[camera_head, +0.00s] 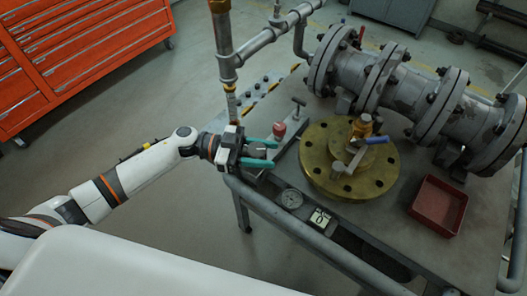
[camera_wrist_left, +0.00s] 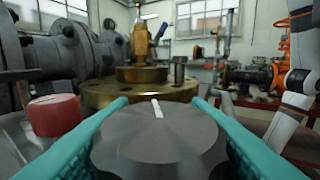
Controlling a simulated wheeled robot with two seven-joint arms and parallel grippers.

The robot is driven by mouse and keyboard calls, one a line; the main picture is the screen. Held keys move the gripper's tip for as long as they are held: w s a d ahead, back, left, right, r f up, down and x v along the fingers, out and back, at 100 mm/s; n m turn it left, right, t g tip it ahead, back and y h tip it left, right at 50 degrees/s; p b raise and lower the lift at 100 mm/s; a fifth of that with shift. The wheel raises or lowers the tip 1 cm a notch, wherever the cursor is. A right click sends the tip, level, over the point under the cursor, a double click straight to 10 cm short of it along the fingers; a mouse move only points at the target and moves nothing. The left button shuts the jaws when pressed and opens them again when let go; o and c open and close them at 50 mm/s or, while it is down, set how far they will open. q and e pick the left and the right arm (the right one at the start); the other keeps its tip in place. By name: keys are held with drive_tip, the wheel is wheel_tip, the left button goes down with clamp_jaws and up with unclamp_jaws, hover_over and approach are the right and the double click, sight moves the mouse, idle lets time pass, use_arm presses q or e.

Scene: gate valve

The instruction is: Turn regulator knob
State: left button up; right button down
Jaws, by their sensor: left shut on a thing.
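The regulator knob (camera_wrist_left: 160,140) is a dark grey round knob with a white pointer line on its top. It fills the lower middle of the left wrist view, and the line points away from the camera, slightly left. In the head view the knob (camera_head: 257,150) shows small between the teal fingers. My left gripper (camera_head: 262,152) reaches in from the left at the table's edge. Its teal fingers (camera_wrist_left: 160,125) lie on both sides of the knob and are shut on it. My right gripper is not in either view.
A red cap (camera_head: 279,131) stands close beside the knob. A brass flange (camera_head: 349,162) with a blue-handled valve lies to the right, before a large grey pipe (camera_head: 385,78). A red tray (camera_head: 438,206) and a gauge (camera_head: 291,198) are on the table. A vertical pipe (camera_head: 223,45) rises behind my left gripper.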

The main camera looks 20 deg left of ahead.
use_arm(q)
drive_tip(key=o, duration=1)
drive_tip(key=shift+a, duration=0.1)
drive_tip(key=a, duration=0.3)
drive_tip(key=s+a+b, duration=0.1)
drive_tip(key=a, duration=0.3)
drive_tip(key=a+b, duration=0.1)
drive_tip(key=a, duration=0.3)
drive_tip(key=shift+s+f, duration=0.1)
drive_tip(key=shift+s, duration=0.1)
drive_tip(key=shift+a, duration=0.35)
